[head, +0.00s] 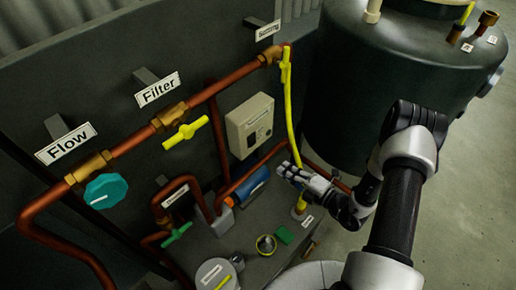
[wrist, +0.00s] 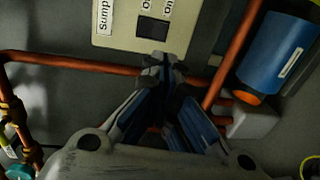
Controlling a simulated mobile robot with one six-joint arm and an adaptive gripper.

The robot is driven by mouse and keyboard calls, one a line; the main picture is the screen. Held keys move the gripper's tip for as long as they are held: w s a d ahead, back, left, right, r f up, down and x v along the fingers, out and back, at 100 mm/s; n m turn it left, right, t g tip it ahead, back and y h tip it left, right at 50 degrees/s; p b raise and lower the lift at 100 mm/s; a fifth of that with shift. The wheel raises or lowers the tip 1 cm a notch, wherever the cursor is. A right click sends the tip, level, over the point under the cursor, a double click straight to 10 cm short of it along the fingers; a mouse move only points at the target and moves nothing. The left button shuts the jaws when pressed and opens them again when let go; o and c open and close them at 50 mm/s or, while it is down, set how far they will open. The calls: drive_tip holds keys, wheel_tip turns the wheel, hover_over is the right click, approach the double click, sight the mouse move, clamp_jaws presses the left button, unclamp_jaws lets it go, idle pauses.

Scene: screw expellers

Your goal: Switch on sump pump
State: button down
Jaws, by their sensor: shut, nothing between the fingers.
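A beige switch box (head: 250,124) is mounted on the dark panel in the head view. In the wrist view the box (wrist: 117,30) fills the upper middle, with part of a label reading "Sump" and a dark rocker switch (wrist: 153,27) beside "on" and another marking that is cut off at the top edge. My gripper (head: 284,168) is shut and empty, below and right of the box in the head view. In the wrist view its fingertips (wrist: 163,62) appear just below the switch; whether they touch the box I cannot tell.
Copper pipes (head: 138,139) run along the panel, one passing just under the box. A blue cylindrical pump (head: 252,184) sits below the box. A large dark tank (head: 395,75) stands behind my arm.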

drive_tip(key=b+x, duration=0.3)
drive_tip(key=x, duration=1.1)
drive_tip(key=shift+w+a+f+b, duration=0.2)
drive_tip(key=shift+w+a+b, duration=0.05)
drive_tip(key=shift+a+b, duration=0.05)
drive_tip(key=p, duration=0.2)
approach(250, 146)
drive_tip(key=s+d+f, duration=0.3)
drive_tip(key=s+d, duration=0.1)
drive_tip(key=d, duration=0.1)
drive_tip(key=shift+s+a, duration=0.15)
drive_tip(key=shift+s, duration=0.05)
